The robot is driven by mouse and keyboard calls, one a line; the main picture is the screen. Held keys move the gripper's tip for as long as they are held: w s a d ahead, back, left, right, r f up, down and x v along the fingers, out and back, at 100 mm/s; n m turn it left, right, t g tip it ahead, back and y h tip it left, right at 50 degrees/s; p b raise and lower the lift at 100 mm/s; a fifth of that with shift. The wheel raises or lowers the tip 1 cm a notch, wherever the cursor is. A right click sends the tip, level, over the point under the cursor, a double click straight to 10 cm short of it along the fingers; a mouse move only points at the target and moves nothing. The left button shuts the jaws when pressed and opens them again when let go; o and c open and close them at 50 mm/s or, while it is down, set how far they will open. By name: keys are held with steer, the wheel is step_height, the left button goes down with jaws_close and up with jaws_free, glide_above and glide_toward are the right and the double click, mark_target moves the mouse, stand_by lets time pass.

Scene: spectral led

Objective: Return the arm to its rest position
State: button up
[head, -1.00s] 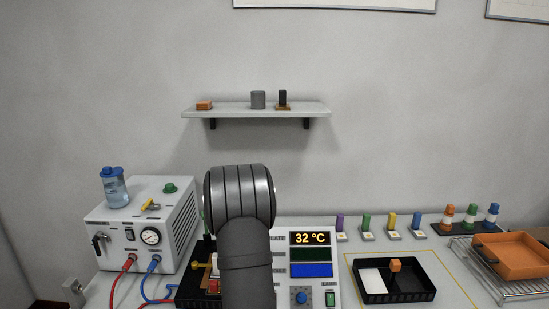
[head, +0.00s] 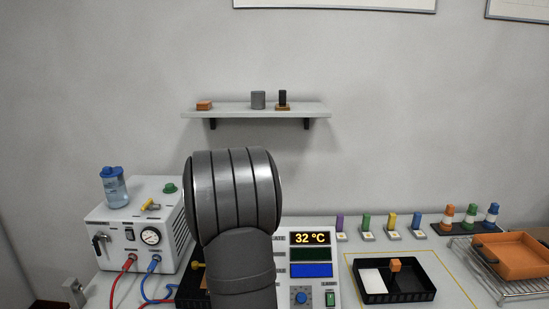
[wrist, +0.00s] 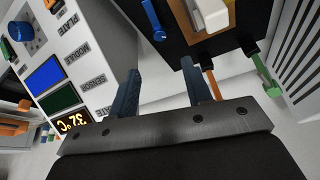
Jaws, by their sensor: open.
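My arm (head: 235,205) rises in the front middle of the head view and hides part of the bench behind it. My gripper (wrist: 160,82) shows in the wrist view with its two dark blue fingers apart and nothing between them. It hangs over white bench surface, between the display unit (wrist: 100,85) and a black fixture (wrist: 180,25) with a pale block on it. In the head view the gripper itself is hidden by the arm.
The display unit (head: 312,262) reads 32 °C. A white chiller box (head: 140,235) with hoses stands at left. A black tray (head: 405,288), colored pegs, and an orange tray (head: 515,252) on a rack are at right. A shelf (head: 240,110) hangs behind.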

steer(key=v, duration=0.4)
steer(key=shift+s+r, duration=0.15)
steer(key=shift+r, duration=0.2)
stand_by(1.8)
